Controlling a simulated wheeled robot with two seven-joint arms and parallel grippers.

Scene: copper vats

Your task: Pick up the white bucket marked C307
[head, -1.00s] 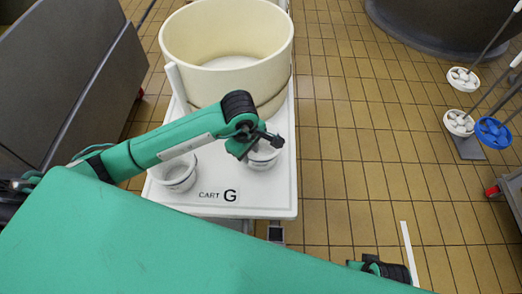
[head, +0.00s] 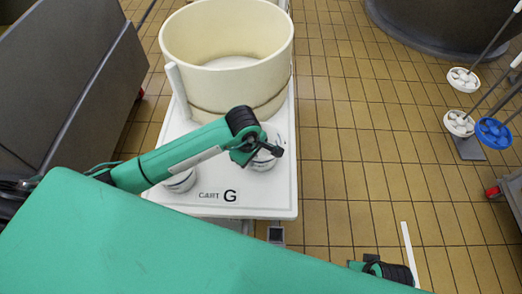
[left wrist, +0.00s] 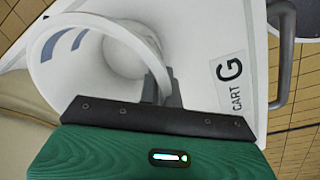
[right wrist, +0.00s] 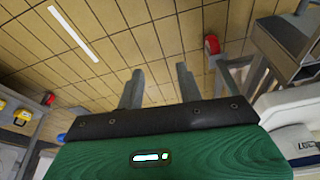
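A white bucket (head: 264,162) is at the front right of the white cart G (head: 278,201), partly hidden under my left gripper (head: 270,150). In the left wrist view the bucket (left wrist: 97,55) shows its open mouth and blue-grey marks. My left gripper (left wrist: 160,90) has its fingers close together, one on each side of the bucket's wall. I cannot tell whether the bucket is clear of the cart top. A second white bucket (head: 180,183) is mostly hidden behind my left arm. A label at the right edge of the right wrist view seems to read 307. My right gripper (right wrist: 158,85) is open and empty.
A large cream tub (head: 225,75) fills the back of the cart. Grey metal panels (head: 70,70) stand at the left. A dark vat (head: 440,25) and long-handled white and blue brushes (head: 492,131) are at the right. The tiled floor right of the cart is clear.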

